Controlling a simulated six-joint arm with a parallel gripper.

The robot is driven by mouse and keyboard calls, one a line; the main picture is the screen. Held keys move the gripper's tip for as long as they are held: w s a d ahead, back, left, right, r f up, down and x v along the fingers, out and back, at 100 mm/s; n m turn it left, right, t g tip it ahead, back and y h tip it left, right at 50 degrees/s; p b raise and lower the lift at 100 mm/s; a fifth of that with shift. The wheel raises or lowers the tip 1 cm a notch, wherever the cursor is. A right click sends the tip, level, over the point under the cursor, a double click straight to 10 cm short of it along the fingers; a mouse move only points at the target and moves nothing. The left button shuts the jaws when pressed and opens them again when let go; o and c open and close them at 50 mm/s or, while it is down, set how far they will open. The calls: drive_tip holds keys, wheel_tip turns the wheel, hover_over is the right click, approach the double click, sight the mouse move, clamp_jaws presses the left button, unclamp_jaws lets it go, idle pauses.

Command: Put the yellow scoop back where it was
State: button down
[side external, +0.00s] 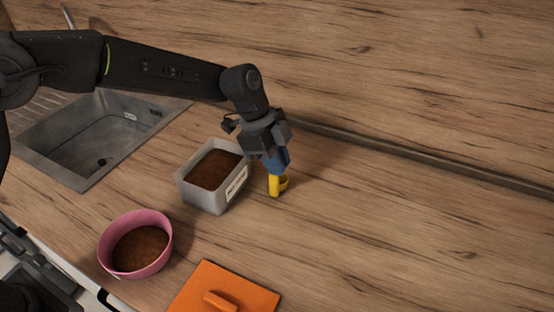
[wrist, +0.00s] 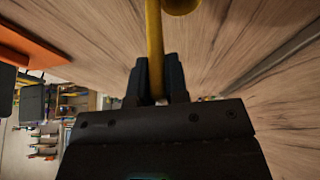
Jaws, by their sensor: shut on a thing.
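The yellow scoop (side external: 274,186) is in my gripper (side external: 271,166), with its lower part showing below the blue fingers in the side external view. My gripper points down, just right of a grey container (side external: 209,200) filled with brown contents. In the wrist view my gripper (wrist: 158,88) is shut on the scoop's handle (wrist: 154,40), and part of the scoop's round bowl shows at the top edge. The scoop is close to the counter; I cannot tell whether it touches it.
A pink bowl (side external: 166,228) with brown contents stands at the front left. An orange lid-like board with a handle (side external: 246,288) lies at the front edge. A metal sink (side external: 66,170) is at the left. The wooden counter (side external: 400,230) to the right is clear up to the splashback.

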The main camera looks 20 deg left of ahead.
drive_tip(key=shift+f, duration=0.2)
drive_tip(key=c, duration=1.1)
unclamp_jaws()
